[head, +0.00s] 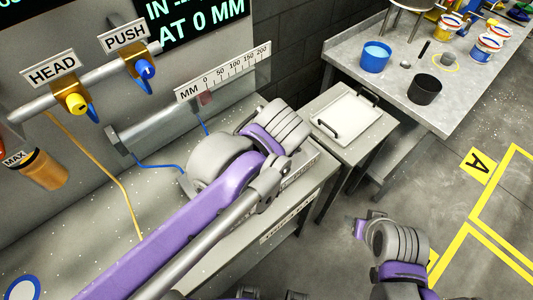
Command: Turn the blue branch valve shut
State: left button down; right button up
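The blue branch valve (145,69) has a round blue knob on a brass body, under a sign reading PUSH, on the pipe at the upper left. A blue lever-like piece hangs below it. A yellow valve (75,101) sits to its left under a sign reading HEAD. My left arm reaches across the grey bench below the valves, and its purple and grey links end near the middle, well right of the blue valve. The fingers of my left gripper do not show. Nothing of mine touches the blue valve.
A cylinder with a MM scale (223,73) runs along the wall right of the valves. A side table holds a white tray (346,117). A far table (336,64) carries pails and a black cup (424,89). Yellow lines mark the floor.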

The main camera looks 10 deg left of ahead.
aim_at(147, 71)
jog(key=k+l, duration=0.3)
jog(key=k, duration=0.15)
jog(key=u, duration=1.25)
